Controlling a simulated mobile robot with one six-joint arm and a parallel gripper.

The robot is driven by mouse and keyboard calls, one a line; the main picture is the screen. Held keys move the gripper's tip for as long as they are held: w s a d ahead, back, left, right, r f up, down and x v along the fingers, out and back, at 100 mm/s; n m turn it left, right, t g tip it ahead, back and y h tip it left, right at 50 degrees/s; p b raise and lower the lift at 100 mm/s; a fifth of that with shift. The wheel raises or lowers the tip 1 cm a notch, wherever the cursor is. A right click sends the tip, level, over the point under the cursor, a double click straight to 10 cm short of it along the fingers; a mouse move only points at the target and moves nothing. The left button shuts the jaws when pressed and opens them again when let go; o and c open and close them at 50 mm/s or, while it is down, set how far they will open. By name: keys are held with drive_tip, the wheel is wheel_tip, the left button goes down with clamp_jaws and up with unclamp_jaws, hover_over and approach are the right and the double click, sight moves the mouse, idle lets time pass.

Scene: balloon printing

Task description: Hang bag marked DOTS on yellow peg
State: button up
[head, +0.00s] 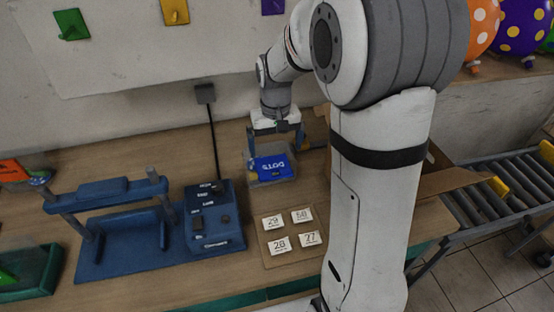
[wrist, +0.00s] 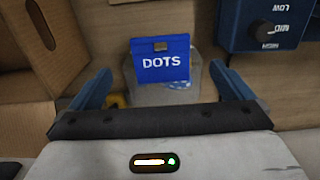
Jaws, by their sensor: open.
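The DOTS bag (head: 270,176) is a clear bag with a blue header marked DOTS. It stands on the table below my gripper in the head view. In the wrist view the blue header (wrist: 160,68) faces up at the centre, with a small brownish tab at its top edge. My gripper (head: 275,140) is open; its blue fingers lie on either side of the bag, and a gap shows on both sides in the wrist view (wrist: 160,80). The yellow peg (head: 174,12) is on the wall board at the upper left, empty in what shows.
A green peg (head: 71,25) and a purple peg (head: 272,5) flank the yellow one. A blue machine (head: 213,218) with a dial stands left of the bag, and a card with number labels (head: 275,246) lies in front. An open cardboard box (wrist: 38,45) is close beside my gripper.

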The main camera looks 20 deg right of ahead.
drive_tip(key=s+r+t, duration=0.1)
drive_tip(key=s+r, duration=0.2)
drive_tip(key=s, duration=0.7)
drive_tip(key=s+r+t, duration=0.2)
drive_tip(key=s+r, duration=0.2)
drive_tip(key=s, duration=0.6)
drive_tip(key=shift+s+d+r, duration=0.15)
drive_tip(key=shift+d, duration=0.05)
drive_tip(key=t+b, duration=0.1)
drive_tip(key=b, duration=1.1)
approach(271, 170)
wheel_tip(271, 170, down, 5)
drive_tip(key=shift+t, duration=0.3)
drive_tip(key=shift+d+p+x, duration=0.1)
drive_tip(key=shift+d+x, duration=0.05)
drive_tip(key=shift+x, duration=1.1)
drive_tip(key=shift+d+p+x, duration=0.1)
drive_tip(key=shift+d+x, duration=0.1)
drive_tip(key=shift+x, duration=1.05)
drive_tip(key=shift+d+p+x, duration=0.1)
drive_tip(key=shift+d+x, duration=0.05)
drive_tip(key=shift+x, duration=1.15)
drive_tip(key=shift+r, duration=0.1)
drive_tip(key=shift+c, duration=0.2)
